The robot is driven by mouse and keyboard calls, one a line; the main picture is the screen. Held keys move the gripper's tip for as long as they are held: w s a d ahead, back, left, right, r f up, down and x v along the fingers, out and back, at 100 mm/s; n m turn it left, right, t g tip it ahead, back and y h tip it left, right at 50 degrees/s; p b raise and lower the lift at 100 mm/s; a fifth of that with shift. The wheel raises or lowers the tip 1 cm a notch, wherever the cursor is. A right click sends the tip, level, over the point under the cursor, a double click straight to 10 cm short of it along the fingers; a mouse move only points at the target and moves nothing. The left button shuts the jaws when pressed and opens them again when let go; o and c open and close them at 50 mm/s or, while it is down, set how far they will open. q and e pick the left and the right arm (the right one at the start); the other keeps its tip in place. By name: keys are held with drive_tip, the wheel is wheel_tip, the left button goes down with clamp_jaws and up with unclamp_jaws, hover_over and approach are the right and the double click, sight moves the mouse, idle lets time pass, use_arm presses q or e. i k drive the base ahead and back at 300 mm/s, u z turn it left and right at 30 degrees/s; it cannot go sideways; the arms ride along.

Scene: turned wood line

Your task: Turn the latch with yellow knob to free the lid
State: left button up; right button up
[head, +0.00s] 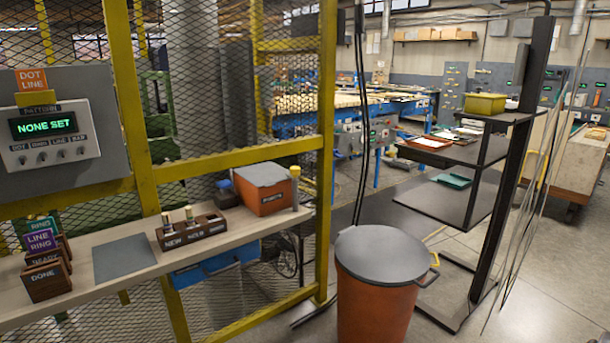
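An orange box (274,201) with a grey lid (262,174) sits at the right end of the shelf. A small yellow knob (295,171) stands upright at the lid's right edge; its latch is too small to make out clearly. The lid lies on the box and looks closed. A large orange bin (372,304) with a round grey lid (382,255) stands on the floor to the right. A handle-like part (430,277) with a little yellow shows at its right side. Neither of my grippers is in view.
The shelf (128,283) holds a labelled wooden block with pegs (191,232), a grey pad (121,257) and several signs at left. A yellow-framed mesh fence (326,140) rises beside it. A dark rack (440,197) stands right of the bin.

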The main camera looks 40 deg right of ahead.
sight(295, 170)
drive_tip(key=z, duration=1.2)
drive_tip(key=i, duration=1.1)
drive_tip(key=u, duration=0.15)
